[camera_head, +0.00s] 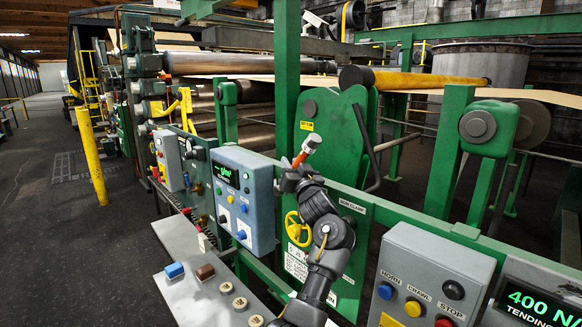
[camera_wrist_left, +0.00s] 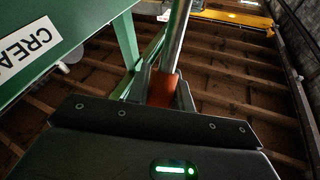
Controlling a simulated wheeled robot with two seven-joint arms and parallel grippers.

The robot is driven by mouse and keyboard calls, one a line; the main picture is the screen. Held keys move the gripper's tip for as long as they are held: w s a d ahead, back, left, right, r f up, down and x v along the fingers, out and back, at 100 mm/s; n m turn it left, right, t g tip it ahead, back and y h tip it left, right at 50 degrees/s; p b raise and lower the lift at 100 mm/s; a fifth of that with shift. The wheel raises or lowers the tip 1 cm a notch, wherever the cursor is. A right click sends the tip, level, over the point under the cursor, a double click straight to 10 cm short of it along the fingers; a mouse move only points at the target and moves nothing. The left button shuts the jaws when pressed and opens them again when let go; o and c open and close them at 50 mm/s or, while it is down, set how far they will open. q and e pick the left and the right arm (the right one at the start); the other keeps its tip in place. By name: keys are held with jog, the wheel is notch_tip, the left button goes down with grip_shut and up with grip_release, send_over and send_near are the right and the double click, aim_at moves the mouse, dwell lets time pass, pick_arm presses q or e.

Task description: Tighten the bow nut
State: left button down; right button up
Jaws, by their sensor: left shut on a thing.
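My left gripper (camera_head: 291,178) is raised in front of the green machine frame, at the middle of the head view. It is shut on a tool with an orange-red handle (camera_head: 299,160) and a light metal end (camera_head: 312,142), which tilts up to the right. In the left wrist view the orange handle (camera_wrist_left: 163,88) sits between the fingers, with a metal shaft (camera_wrist_left: 180,35) rising from it. I cannot make out the bow nut in either view. A small white label (camera_head: 352,207), its last word seeming to be "CLAMP", is on the green rail right of my gripper. My right gripper is not in view.
A yellow handwheel (camera_head: 297,228) is just below my left gripper. A blue-grey control box (camera_head: 243,180) stands to the left, and a grey button panel (camera_head: 433,262) at the front right. The aisle floor (camera_head: 45,230) is clear.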

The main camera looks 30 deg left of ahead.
pick_arm(q)
jog(key=shift+d+f, duration=0.1)
jog(key=shift+f, duration=0.05)
jog(key=shift+s+d+f+y+b, duration=0.15)
jog(key=shift+d+y+b, duration=0.15)
jog(key=shift+b, duration=0.35)
jog(key=shift+m+t, duration=0.3)
jog(key=shift+d+f+t+b, duration=0.25)
jog(key=shift+f+t+b, duration=0.05)
jog(key=shift+b, duration=0.25)
jog(key=shift+d+y, duration=0.1)
jog(key=shift+y, duration=0.2)
jog(key=shift+m, duration=0.3)
jog(key=shift+f, duration=0.1)
jog(key=shift+s+d+f+t+b, duration=0.15)
jog(key=shift+d+f+t+b, duration=0.2)
jog(key=shift+b, duration=0.35)
jog(key=shift+r+m+t+y, duration=0.1)
jog(key=shift+m+t+y, duration=0.15)
jog(key=shift+m+y, duration=0.05)
